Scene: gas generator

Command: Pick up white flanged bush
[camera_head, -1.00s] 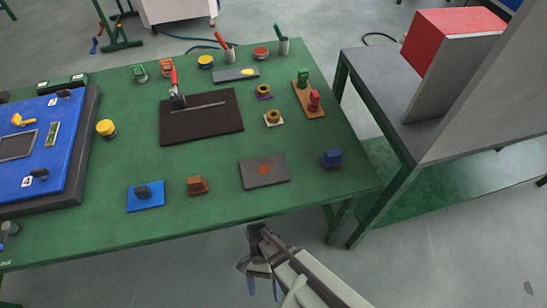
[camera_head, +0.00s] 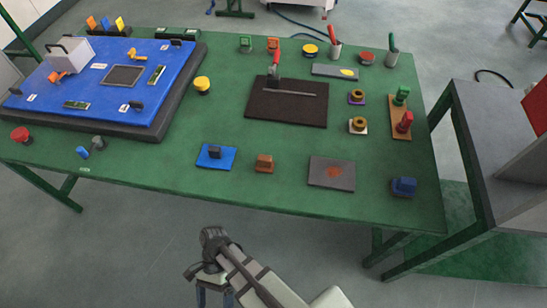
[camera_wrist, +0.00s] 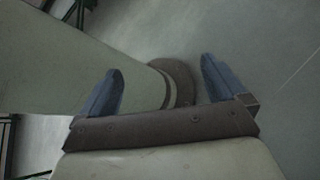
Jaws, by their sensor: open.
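The white flanged bush (camera_head: 358,130) is a brass-coloured ring on a white square flange. It sits flat on the right part of the green table in the head view, just in front of a similar bush with a purple flange (camera_head: 356,97). My gripper (camera_head: 214,294) is low in the head view, off the table's front edge and far from the bush. The wrist view shows its two blue fingers (camera_wrist: 161,68) spread apart with nothing held between them. The bush does not show in the wrist view.
A dark board with a red-handled clamp (camera_head: 287,102) lies left of the bush. A brown block with green and red knobs (camera_head: 400,117) stands to its right. A grey plate (camera_head: 332,172) and blue part (camera_head: 403,187) lie nearer the front edge. Bare green table surrounds the bush.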

